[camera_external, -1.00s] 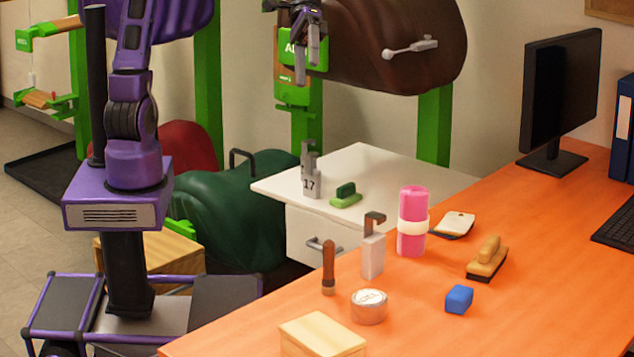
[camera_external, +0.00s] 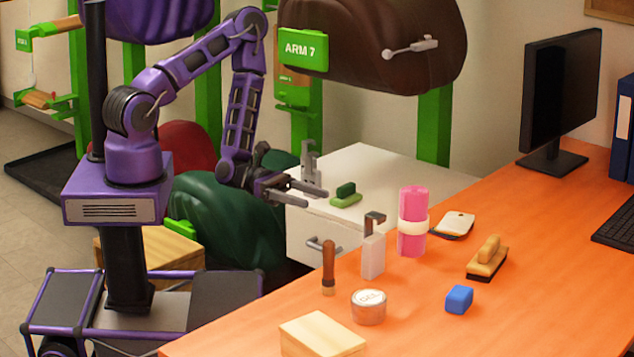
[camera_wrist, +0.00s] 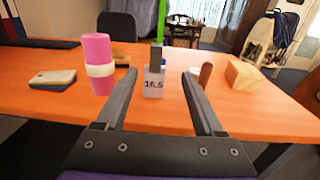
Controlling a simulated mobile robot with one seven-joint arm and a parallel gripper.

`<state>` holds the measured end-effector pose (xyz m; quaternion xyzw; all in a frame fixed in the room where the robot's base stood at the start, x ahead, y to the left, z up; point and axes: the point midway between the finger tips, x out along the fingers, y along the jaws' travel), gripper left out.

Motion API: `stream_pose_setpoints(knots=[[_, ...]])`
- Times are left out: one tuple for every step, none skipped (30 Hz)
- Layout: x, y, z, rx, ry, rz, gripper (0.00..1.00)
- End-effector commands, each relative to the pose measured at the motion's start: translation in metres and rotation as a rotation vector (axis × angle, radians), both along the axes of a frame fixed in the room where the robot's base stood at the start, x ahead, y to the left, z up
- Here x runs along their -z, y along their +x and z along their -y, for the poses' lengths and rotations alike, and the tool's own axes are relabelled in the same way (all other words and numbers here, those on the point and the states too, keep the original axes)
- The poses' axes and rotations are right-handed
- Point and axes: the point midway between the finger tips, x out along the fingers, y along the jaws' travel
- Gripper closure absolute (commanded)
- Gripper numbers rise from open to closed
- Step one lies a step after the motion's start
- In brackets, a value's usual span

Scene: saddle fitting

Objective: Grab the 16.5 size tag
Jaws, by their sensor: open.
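The 16.5 size tag (camera_wrist: 153,84) stands upright on the orange desk, a pale block with a grey hooked top, its number facing my wrist camera. In the external view the same tag (camera_external: 373,256) shows a blank side. My gripper (camera_external: 308,193) is open and empty, level near the white cabinet's front edge, left of the tag and apart from it. In the wrist view the tag appears between the fingers of my gripper (camera_wrist: 160,76), ahead of it. Another hooked tag (camera_external: 310,165) stands on the white cabinet, partly hidden behind my gripper.
A pink roll (camera_external: 411,230) stands close beside the tag. A brown-handled tool (camera_external: 328,267), a round tin (camera_external: 369,307) and a wooden block (camera_external: 322,335) stand nearer on the orange desk (camera_external: 420,335). A green brush (camera_external: 346,195) lies on the white cabinet (camera_external: 400,172).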

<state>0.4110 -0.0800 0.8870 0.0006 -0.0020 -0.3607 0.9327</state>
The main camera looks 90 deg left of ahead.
Motion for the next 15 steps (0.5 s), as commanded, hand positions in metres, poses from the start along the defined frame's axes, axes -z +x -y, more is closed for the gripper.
stream_pose_setpoints(knots=[[0.002,0.002,0.003,-0.001,0.001,-0.006,0.30],[0.002,0.004,0.005,-0.001,0.002,-0.006,0.30],[0.002,0.009,0.010,-0.001,0.002,-0.006,0.30],[0.002,0.013,0.014,0.001,0.001,-0.006,0.30],[0.002,0.017,0.018,0.001,0.000,-0.005,0.30],[0.002,0.024,0.024,0.001,0.001,-0.004,0.30],[0.002,0.029,0.029,0.002,0.001,-0.004,0.30],[0.002,0.034,0.033,0.001,0.000,-0.004,0.30],[0.002,0.041,0.039,0.002,0.000,-0.004,0.30],[0.002,0.046,0.043,0.001,0.000,-0.004,0.30],[0.001,0.051,0.048,0.001,-0.001,-0.003,0.30],[0.002,0.057,0.053,0.001,0.000,-0.004,0.30],[0.001,0.062,0.057,0.001,0.000,-0.003,0.30],[0.001,0.067,0.061,0.000,0.000,-0.003,0.30],[0.001,0.072,0.066,0.000,-0.001,-0.003,0.30]])
